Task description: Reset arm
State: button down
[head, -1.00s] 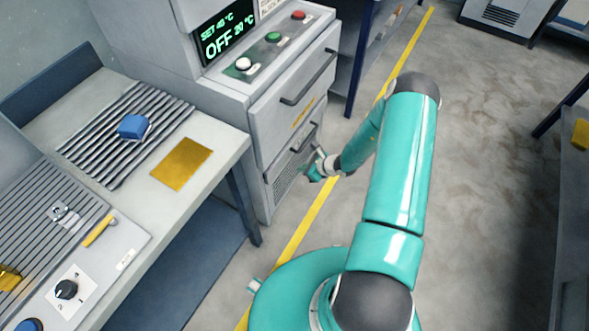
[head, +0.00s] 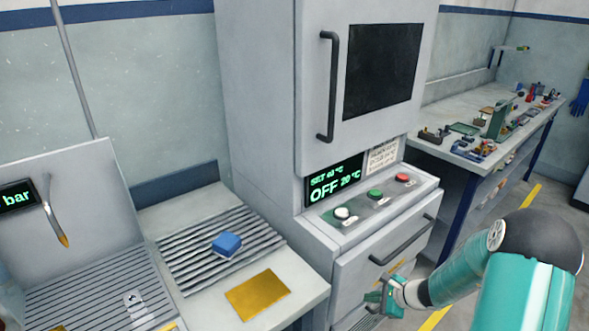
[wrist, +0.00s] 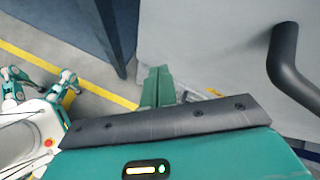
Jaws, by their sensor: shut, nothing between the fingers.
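My gripper (head: 381,298) is at the lower right of the head view, in front of the grey cabinet's drawer front. It is shut and empty. In the wrist view its green fingers (wrist: 157,87) are together, pointing toward the cabinet's lower front. A dark drawer handle (head: 403,240) is just above my gripper in the head view. A dark handle (wrist: 293,65) also shows at the right of the wrist view, apart from the fingers.
The oven cabinet (head: 260,120) has a display reading OFF and three buttons. A blue block (head: 226,243) rests on a ribbed rack beside a gold plate (head: 257,294). A cluttered bench (head: 440,135) stands at the back right. Floor with a yellow line lies right of the cabinet.

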jog(key=s+a+r+n+g+h, duration=0.1)
jog(key=s+a+r+n, duration=0.25)
jog(key=r, duration=0.35)
jog(key=s+a+r+n, duration=0.2)
jog(key=r+n, duration=0.2)
jog(key=r, duration=0.3)
jog(key=s+a+r+n+g+h, duration=0.1)
jog(key=s+a+r+n, duration=0.2)
jog(key=r, duration=0.4)
jog(key=s+r+n+t+h, duration=0.1)
jog(key=s+r+n, duration=0.3)
jog(key=s, duration=0.5)
jog(key=s+r+n+h, duration=0.4)
jog(key=s+r+n, duration=0.1)
jog(key=s+r, duration=0.4)
jog(key=shift+d+t, duration=0.4)
jog(key=shift+d, duration=0.05)
